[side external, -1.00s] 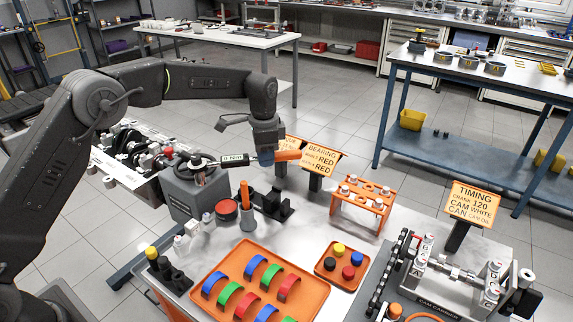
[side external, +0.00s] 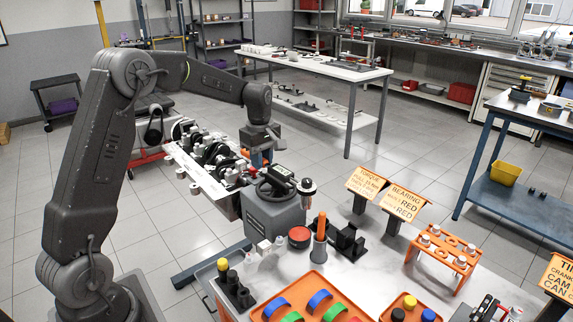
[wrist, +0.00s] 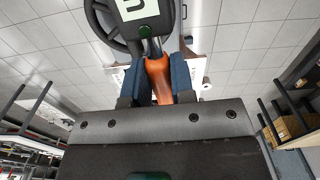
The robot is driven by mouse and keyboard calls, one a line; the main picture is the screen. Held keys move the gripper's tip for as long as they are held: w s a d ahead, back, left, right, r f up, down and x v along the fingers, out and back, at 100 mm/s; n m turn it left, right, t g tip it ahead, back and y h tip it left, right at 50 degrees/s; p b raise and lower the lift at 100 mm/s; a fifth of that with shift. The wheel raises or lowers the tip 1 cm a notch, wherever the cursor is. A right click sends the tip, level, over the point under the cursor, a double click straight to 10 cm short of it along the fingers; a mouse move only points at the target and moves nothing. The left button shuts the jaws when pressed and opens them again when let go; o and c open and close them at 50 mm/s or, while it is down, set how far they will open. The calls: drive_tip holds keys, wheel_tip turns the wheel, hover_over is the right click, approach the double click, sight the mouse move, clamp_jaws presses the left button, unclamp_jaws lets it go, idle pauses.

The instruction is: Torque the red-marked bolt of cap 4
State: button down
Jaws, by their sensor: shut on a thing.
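My gripper (side external: 261,157) is shut on the orange handle of a torque wrench (wrist: 159,80), between its two blue-padded fingers (wrist: 157,62). The wrench's dark head with a pale display (side external: 283,172) reaches over a grey box (side external: 274,215) with a black handwheel. In the wrist view the display is cut off by the top edge. The engine block (side external: 205,180) with its crankshaft and caps lies left of my gripper. A small red spot (side external: 245,153) shows at its near end; I cannot tell whether it is the marked bolt. Cap numbers are unreadable.
The grey box stands close to the block's near end.

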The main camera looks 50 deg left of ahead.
drive_tip(key=s+a+n, duration=0.5)
drive_tip(key=s+n, duration=0.2)
drive_tip(key=n, duration=0.5)
drive_tip(key=s+a+n, duration=0.5)
drive_tip(key=s+n, duration=0.3)
drive_tip(key=n, duration=0.4)
drive_tip(key=shift+w+d+f, duration=0.1)
drive_tip(key=shift+d+f, duration=0.05)
drive_tip(key=shift+f, duration=2)
drive_tip(key=shift+f, duration=1.2)
drive_tip(key=shift+s+m, duration=0.2)
drive_tip(key=shift+m, duration=0.1)
drive_tip(key=shift+s+a+m, duration=0.35)
drive_tip(key=shift+a+m, duration=0.15)
drive_tip(key=shift+a, duration=0.2)
drive_tip(key=shift+a, duration=0.1)
drive_tip(key=shift+s+a+m, duration=0.3)
drive_tip(key=shift+a+m, duration=0.2)
drive_tip(key=shift+a, duration=0.15)
